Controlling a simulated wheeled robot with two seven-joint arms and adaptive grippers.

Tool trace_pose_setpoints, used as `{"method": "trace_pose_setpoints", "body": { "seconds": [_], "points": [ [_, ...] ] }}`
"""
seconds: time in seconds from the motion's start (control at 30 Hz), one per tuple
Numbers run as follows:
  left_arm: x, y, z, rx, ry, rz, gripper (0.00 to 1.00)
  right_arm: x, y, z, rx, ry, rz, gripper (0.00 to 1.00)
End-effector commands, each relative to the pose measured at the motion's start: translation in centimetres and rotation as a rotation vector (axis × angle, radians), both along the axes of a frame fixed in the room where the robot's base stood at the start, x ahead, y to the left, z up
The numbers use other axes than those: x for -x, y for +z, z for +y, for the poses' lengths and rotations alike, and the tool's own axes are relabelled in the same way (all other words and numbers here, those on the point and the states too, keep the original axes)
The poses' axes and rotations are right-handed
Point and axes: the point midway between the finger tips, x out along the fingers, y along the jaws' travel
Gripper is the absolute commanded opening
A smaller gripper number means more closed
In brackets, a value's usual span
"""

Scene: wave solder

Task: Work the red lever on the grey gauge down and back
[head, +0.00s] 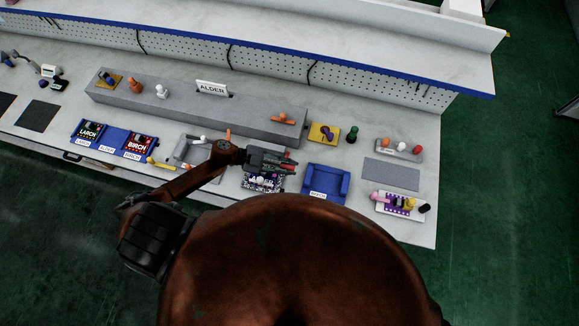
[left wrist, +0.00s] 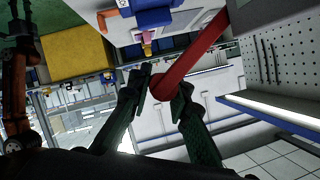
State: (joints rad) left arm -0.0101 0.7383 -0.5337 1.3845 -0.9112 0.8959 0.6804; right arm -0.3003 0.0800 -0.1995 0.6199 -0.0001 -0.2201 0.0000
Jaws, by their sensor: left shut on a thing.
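My left gripper (head: 287,162) reaches in from the left over the bench, above a populated circuit board (head: 262,182). In the left wrist view, its two dark fingers (left wrist: 160,92) are closed on the rounded end of the red lever (left wrist: 195,60). The lever slants up and right out of that view. In the head view, only a little red (head: 286,167) shows at the fingertips. I cannot clearly make out the grey gauge body; the gripper may cover it.
Left of the gripper stands a grey fixture (head: 188,150). A blue tray (head: 325,183) lies to the right, beside a grey mat (head: 391,174). A raised grey shelf (head: 190,112) with an ALDER sign (head: 212,88) runs behind. LARCH and BIRCH boards lie to the left.

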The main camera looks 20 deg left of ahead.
Motion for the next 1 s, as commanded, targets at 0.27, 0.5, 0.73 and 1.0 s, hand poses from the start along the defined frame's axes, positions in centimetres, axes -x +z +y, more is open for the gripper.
{"method": "trace_pose_setpoints", "body": {
  "seconds": [0.27,0.5,0.73,1.0],
  "points": [
    [-0.3,0.2,0.1,-0.001,0.004,-0.005,0.29,-0.1,0.0,0.0,0.0,0.0,-0.001,0.41],
    [-0.1,0.1,0.1,-0.001,0.003,-0.003,0.36,-0.1,0.0,0.0,0.0,0.001,-0.001,0.41],
    [0.1,0.2,0.6,-0.002,0.003,-0.001,0.36,-0.1,0.0,-0.2,0.002,0.002,-0.001,0.41],
    [1.5,1.8,4.9,-0.005,0.003,-0.002,0.36,-0.1,0.0,0.0,0.0,0.001,-0.001,0.41]
  ]
}}
